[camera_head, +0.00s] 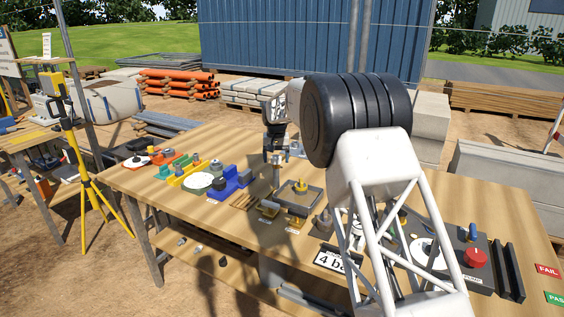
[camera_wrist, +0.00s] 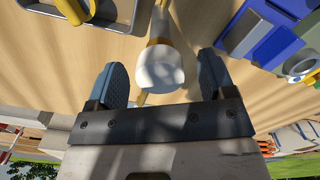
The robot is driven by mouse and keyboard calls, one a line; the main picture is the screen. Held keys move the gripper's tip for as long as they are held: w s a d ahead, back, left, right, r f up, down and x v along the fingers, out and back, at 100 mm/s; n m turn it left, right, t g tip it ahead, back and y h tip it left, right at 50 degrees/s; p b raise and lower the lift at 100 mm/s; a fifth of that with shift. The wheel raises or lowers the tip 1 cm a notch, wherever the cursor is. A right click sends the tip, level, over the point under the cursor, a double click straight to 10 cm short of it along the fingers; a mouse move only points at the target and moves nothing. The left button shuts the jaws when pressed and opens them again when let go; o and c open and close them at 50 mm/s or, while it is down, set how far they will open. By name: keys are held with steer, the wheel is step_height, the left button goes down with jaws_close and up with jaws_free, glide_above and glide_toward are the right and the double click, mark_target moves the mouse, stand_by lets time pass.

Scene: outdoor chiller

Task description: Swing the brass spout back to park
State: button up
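My gripper (camera_head: 277,155) points down over the middle of the table. In the wrist view, its two blue-grey fingers (camera_wrist: 164,82) are apart. A pale, round-ended part (camera_wrist: 160,70) stands in the gap between them, with space on both sides. Brass-coloured pieces show just behind and beside this part (camera_wrist: 165,42). I cannot tell whether they are the spout. In the head view a slim grey post (camera_head: 276,178) stands below my gripper. Small brass-coloured fittings (camera_head: 268,209) sit on the table in front of it. No grip on anything shows.
A blue block fixture (camera_head: 231,183) stands left of the post; it also shows in the wrist view (camera_wrist: 252,38). A shallow grey tray (camera_head: 318,199) with a brass-coloured fitting lies to the right. A panel with a red knob (camera_head: 475,257) is at the right. My arm hides part of the table.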

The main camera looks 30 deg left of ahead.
steer(key=shift+o, duration=0.5)
steer(key=o, duration=0.4)
steer(key=shift+c, duration=0.2)
steer(key=shift+r, duration=3.5)
steer(key=shift+r, duration=0.1)
step_height(320, 180, up, 8)
steer(key=shift+f, duration=0.2)
